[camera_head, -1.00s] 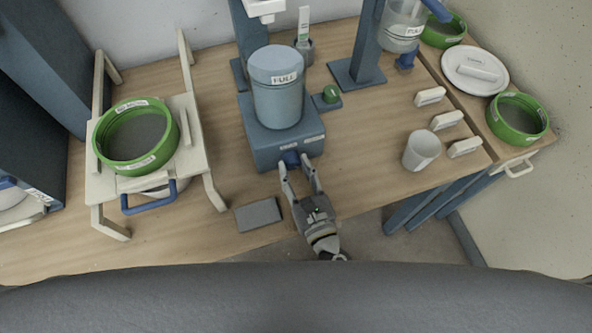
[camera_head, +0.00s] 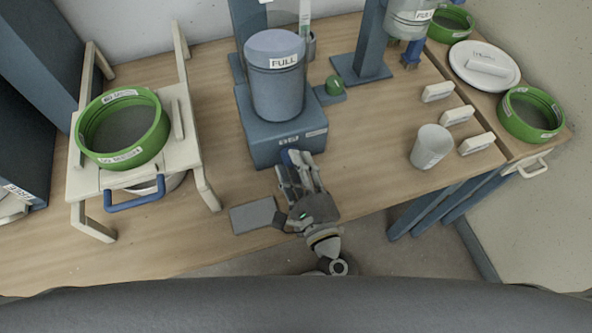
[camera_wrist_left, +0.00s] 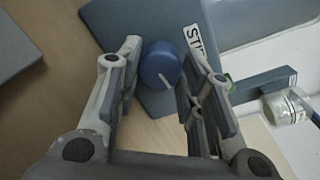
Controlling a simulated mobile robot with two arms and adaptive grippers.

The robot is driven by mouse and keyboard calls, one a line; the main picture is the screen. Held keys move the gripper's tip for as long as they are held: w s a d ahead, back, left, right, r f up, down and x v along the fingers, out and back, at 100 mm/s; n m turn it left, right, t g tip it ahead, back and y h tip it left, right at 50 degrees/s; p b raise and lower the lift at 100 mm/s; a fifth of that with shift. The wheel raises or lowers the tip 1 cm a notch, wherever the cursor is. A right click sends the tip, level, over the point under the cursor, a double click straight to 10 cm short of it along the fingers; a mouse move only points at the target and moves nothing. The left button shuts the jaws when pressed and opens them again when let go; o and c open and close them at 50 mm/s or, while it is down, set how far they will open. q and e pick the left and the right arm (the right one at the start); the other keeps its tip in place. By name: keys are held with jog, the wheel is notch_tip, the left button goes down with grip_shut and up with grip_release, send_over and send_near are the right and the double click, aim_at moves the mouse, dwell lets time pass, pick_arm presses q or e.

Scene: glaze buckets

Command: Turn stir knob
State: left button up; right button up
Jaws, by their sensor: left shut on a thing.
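The stir knob is a round blue knob (camera_head: 290,156) with a white pointer line, on the front of the blue-grey stirrer base (camera_head: 262,150). In the left wrist view the knob (camera_wrist_left: 160,65) sits between my two fingers, beside a label partly reading "STI". Its pointer line slants toward the lower right there. My left gripper (camera_head: 301,168) reaches the knob from the front and is shut on it; its fingers hide part of the knob in the head view. The gripper also fills the left wrist view (camera_wrist_left: 163,55). My right gripper is not in view.
A bucket marked FULL (camera_head: 277,95) stands on the stirrer base. A grey flat block (camera_head: 254,215) lies left of my gripper. A green-rimmed sieve (camera_head: 124,130) on a cream stand is at left. A white cup (camera_head: 431,147) and several white blocks are at right.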

pick_arm(q)
jog(key=n+b, duration=0.2)
jog(key=n, duration=0.1)
jog(key=shift+f, duration=0.1)
jog(key=shift+n+b, duration=0.5)
jog(key=shift+n, duration=0.2)
jog(key=o, duration=1)
jog(key=shift+o, duration=0.2)
jog(key=shift+s+d, duration=0.15)
jog(key=shift+s, duration=0.35)
jog(key=v, duration=1.1)
